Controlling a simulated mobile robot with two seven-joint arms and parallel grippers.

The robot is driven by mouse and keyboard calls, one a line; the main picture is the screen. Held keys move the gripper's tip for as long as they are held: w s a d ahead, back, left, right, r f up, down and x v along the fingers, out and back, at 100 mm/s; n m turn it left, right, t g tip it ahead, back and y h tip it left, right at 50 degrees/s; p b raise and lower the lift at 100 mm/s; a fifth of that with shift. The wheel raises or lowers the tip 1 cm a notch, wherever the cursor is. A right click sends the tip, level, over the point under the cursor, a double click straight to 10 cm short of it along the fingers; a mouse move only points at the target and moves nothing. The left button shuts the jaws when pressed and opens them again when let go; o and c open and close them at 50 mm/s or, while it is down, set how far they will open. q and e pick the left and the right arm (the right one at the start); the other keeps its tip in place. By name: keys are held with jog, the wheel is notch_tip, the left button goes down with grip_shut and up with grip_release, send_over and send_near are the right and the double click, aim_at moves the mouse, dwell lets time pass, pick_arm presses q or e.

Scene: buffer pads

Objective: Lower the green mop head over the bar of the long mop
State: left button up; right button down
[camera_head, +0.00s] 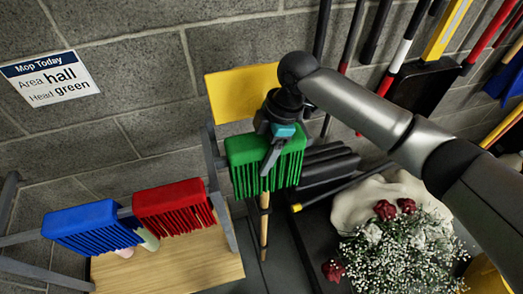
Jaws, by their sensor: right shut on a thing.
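The green mop head (244,151) has a block-shaped top with strands hanging down. My right gripper (272,160) comes in from the upper right and is shut on it, with a finger across its front. A wooden pole (264,228), likely the long mop's handle, shows upright below the strands. The bar of the long mop is not visible, so I cannot tell whether the head is around it or in front of it. My left gripper is not in view.
A blue mop head (82,219) and a red mop head (172,196) hang on a grey rail above a wooden board (165,265). A sign (48,78) on the wall reads "Area hall, Head green". A yellow panel (238,92) stands behind. White and red flowers (395,245) fill the lower right.

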jog(key=shift+f, duration=0.4)
dwell(0.7)
grip_release()
jog(key=v, duration=1.5)
jog(key=shift+d+r, duration=0.1)
